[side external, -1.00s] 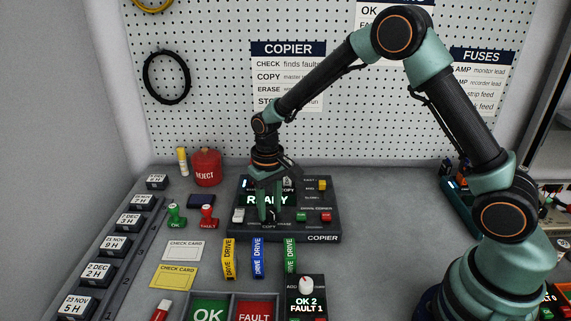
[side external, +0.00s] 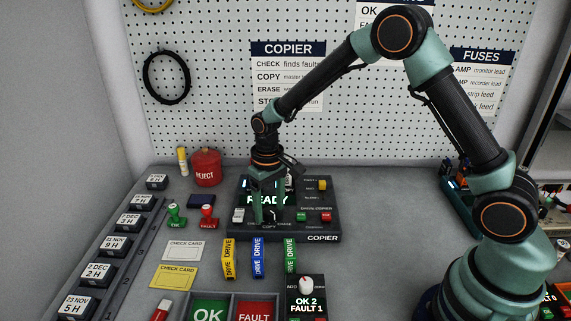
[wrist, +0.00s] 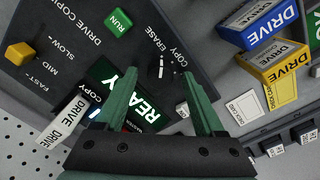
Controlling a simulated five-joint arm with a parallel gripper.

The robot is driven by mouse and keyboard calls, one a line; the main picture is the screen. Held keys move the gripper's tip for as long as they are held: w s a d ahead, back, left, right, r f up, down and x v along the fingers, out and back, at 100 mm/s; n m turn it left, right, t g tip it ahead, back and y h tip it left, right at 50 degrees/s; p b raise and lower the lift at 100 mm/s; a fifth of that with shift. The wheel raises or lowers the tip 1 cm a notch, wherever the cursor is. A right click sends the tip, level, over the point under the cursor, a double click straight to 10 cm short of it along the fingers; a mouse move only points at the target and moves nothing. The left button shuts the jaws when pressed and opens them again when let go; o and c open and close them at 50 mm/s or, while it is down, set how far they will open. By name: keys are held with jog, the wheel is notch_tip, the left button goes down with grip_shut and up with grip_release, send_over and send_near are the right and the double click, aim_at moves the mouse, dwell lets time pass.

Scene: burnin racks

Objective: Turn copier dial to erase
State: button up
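The black copier (side external: 323,228) lies at the middle of the bench, its display lit with READY. In the wrist view, its dark dial (wrist: 163,68) with white marks shows beside the printed COPY and ERASE labels on the copier panel (wrist: 75,75). My gripper (wrist: 159,76) points down over the dial with its two green fingers spread apart. The dial shows between and just beyond the fingertips; I cannot tell whether they touch it. In the side view, my gripper (side external: 268,221) is low over the copier's front and hides the dial there.
Yellow (side external: 229,259), blue (side external: 258,259) and green (side external: 291,256) drives stand in front of the copier. A green button (wrist: 120,22) and a yellow slider knob (wrist: 19,53) are on its panel. The red reject can (side external: 205,168) and stamps are at left. Bench right of the copier is clear.

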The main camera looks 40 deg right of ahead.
aim_at(269, 210)
notch_tip(269, 210, up, 12)
dwell(0.6)
jog(key=s+d+r+t, duration=0.2)
jog(key=s+d+r, duration=0.1)
jog(key=s, duration=0.5)
jog(key=s+d+r+t, duration=0.2)
jog(key=s+r, duration=0.3)
jog(key=s, duration=0.3)
jog(key=shift+s+d+r+t, duration=0.15)
jog(key=shift+s+d+t, duration=0.2)
jog(key=shift+t, duration=0.45)
